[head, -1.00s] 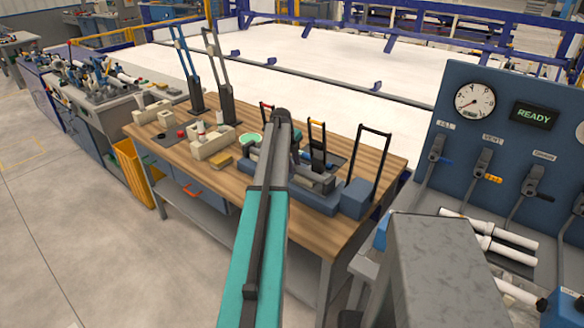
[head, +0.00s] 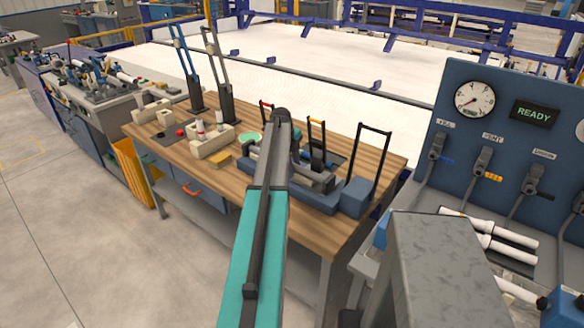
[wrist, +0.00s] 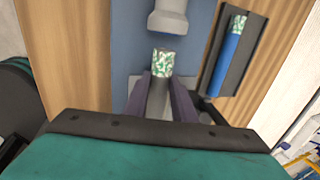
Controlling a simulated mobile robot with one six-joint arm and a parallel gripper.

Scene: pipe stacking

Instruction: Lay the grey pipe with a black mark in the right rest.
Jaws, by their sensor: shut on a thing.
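In the wrist view my gripper (wrist: 161,82) is shut on a grey pipe (wrist: 158,100) whose far end (wrist: 163,62) has a green-and-white speckled pattern. I cannot see a black mark on it. The held pipe is over a blue base (wrist: 118,50), and I cannot tell whether it touches it. Another pale grey cylindrical part (wrist: 168,20) lies just beyond its end. In the head view the blue base (head: 318,201) stands on the workbench with grey pipe-like parts (head: 318,181) on it. My arm hides the gripper there, and I cannot make out the right rest.
A dark tray (wrist: 212,85) with a blue pipe (wrist: 226,62) lies right of my gripper. Tall black hoop frames (head: 374,130) stand near the base. A gauge panel (head: 500,110) stands at right.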

